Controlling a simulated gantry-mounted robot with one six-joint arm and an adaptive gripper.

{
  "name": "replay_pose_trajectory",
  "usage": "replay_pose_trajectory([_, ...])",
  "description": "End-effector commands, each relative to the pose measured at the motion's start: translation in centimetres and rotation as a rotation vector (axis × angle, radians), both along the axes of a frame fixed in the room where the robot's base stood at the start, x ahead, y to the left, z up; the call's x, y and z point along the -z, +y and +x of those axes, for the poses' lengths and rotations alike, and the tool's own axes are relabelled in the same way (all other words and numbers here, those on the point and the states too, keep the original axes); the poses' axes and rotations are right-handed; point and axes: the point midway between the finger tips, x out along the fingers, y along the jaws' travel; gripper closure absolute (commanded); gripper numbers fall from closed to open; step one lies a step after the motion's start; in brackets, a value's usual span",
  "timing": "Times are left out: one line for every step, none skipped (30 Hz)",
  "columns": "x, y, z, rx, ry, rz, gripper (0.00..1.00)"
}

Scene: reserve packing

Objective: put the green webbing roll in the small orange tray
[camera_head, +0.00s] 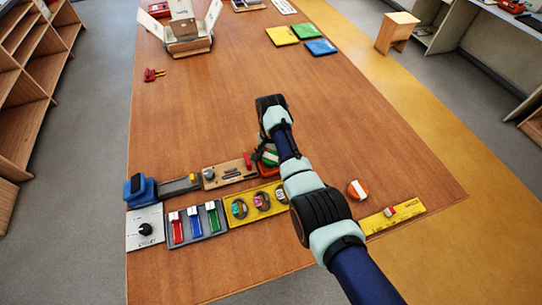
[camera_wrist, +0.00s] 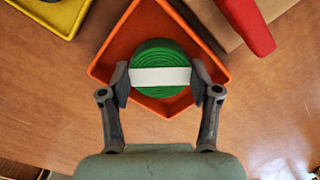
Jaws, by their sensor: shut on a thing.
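The green webbing roll (camera_wrist: 160,56) with a white band shows in the wrist view, between the two fingers of my gripper (camera_wrist: 164,82). My gripper is shut on its sides. The small orange tray (camera_wrist: 117,42) is around and beneath the roll in that view; whether the roll touches the tray floor I cannot tell. In the head view the green roll (camera_head: 270,159) and the orange tray (camera_head: 262,171) are partly hidden behind my arm and gripper.
A yellow tray (camera_head: 236,221) with several small rolls lies near the orange tray. The table middle is clear.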

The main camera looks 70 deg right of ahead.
Motion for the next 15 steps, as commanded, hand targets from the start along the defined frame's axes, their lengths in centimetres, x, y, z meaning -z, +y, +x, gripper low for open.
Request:
replay_pose_trajectory([-0.17, -0.05, 0.05, 0.0, -0.002, -0.002, 0.73])
replay_pose_trajectory([-0.19, -0.05, 0.05, 0.0, -0.002, -0.002, 0.73])
replay_pose_trajectory([-0.2, -0.05, 0.05, 0.0, -0.001, -0.002, 0.73])
replay_pose_trajectory([-0.2, -0.05, 0.05, 0.0, -0.001, -0.002, 0.73])
replay_pose_trajectory([-0.18, -0.04, 0.05, 0.0, -0.001, -0.001, 0.73])
replay_pose_trajectory([-0.07, -0.04, 0.04, 0.0, -0.001, -0.001, 0.73])
replay_pose_trajectory([0.05, -0.04, 0.04, 0.0, -0.001, -0.001, 0.73])
replay_pose_trajectory([0.16, -0.04, 0.03, 0.0, -0.001, -0.001, 0.73])
replay_pose_trajectory([0.12, -0.04, 0.04, 0.0, -0.001, -0.001, 0.35])
replay_pose_trajectory([0.08, -0.04, 0.04, 0.0, -0.001, -0.001, 0.3])
replay_pose_trajectory([0.08, -0.04, 0.04, 0.0, -0.001, -0.001, 0.27])
replay_pose_trajectory([0.07, -0.04, 0.04, 0.0, -0.001, -0.001, 0.27])
replay_pose_trajectory([0.07, -0.04, 0.04, 0.0, -0.001, -0.001, 0.27])
replay_pose_trajectory([0.07, -0.04, 0.04, 0.0, -0.001, -0.001, 0.27])
replay_pose_trajectory([0.07, -0.04, 0.04, 0.0, -0.001, -0.001, 0.27])
